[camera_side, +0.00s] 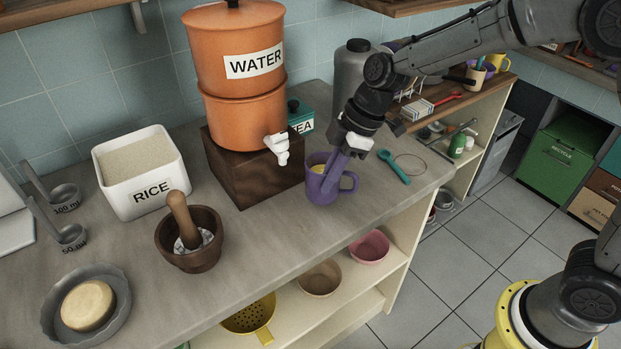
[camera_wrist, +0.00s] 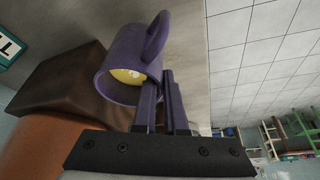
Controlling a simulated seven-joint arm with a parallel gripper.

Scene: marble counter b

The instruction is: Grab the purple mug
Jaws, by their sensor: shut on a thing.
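The purple mug (camera_side: 319,190) stands upright on the grey counter in the side view, in front of the wooden block under the water dispenser. Its handle points right, and something yellow shows inside it. In the wrist view the mug (camera_wrist: 128,48) fills the upper middle, with its opening towards the camera. My gripper (camera_side: 333,174) reaches down from the upper right to the mug's rim. In the wrist view my gripper's fingers (camera_wrist: 160,95) are close together at the rim, near the handle side, shut on the mug. The exact contact is partly hidden.
The orange water dispenser (camera_side: 238,75) on its wooden block (camera_side: 250,175) stands close behind and left of the mug. A mortar with pestle (camera_side: 188,240) and a rice container (camera_side: 140,172) are further left. A teal spoon (camera_side: 393,165) lies to the right. The counter's front edge is near.

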